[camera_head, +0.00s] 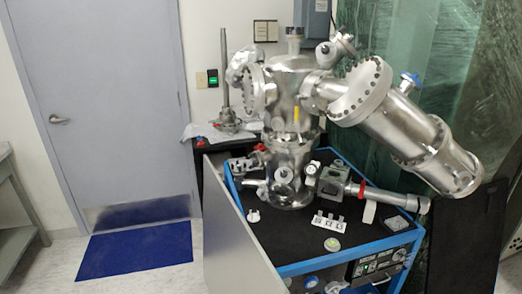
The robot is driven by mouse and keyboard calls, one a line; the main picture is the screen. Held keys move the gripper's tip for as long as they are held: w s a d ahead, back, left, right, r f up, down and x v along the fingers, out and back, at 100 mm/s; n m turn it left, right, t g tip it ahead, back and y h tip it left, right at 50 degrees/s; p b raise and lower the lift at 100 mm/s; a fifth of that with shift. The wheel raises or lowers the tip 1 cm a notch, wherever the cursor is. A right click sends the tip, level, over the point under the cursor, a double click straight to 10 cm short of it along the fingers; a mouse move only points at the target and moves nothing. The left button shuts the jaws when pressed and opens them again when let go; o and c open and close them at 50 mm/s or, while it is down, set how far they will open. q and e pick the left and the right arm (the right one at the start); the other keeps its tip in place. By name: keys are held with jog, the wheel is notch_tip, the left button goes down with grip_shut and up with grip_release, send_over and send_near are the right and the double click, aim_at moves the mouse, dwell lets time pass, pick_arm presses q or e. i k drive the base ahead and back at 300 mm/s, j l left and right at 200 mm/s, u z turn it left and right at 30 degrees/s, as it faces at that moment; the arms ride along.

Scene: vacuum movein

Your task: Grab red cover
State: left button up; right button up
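Several small red parts show, and I cannot tell for sure which is the red cover. One red piece (200,141) lies at the left edge of the black surface behind the cart. Another red part (260,148) sits by the valve fittings left of the steel vacuum chamber (292,90). A red ring (361,190) is around the horizontal tube at the right. Neither of my grippers is in view.
A blue-framed cart (297,268) with a black top carries the chamber, a white labelled block (328,223) and a small round pale disc (332,244). A grey panel (237,235) stands at its left side. A blue mat (135,248) lies before the closed door (105,100).

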aim_at(260, 147)
jog(key=i+j+z, duration=0.1)
jog(key=i+j, duration=0.15)
jog(key=i+j+z, duration=0.1)
jog(key=i+j, duration=0.15)
jog(key=j, duration=0.2)
jog(key=i+j+z, duration=0.1)
jog(key=i+j, duration=0.35)
jog(key=j, duration=0.25)
jog(key=i+j+z, duration=0.15)
jog(key=j, duration=0.25)
jog(key=i+j+z, duration=0.1)
jog(key=i+j, duration=0.15)
jog(key=j, duration=0.15)
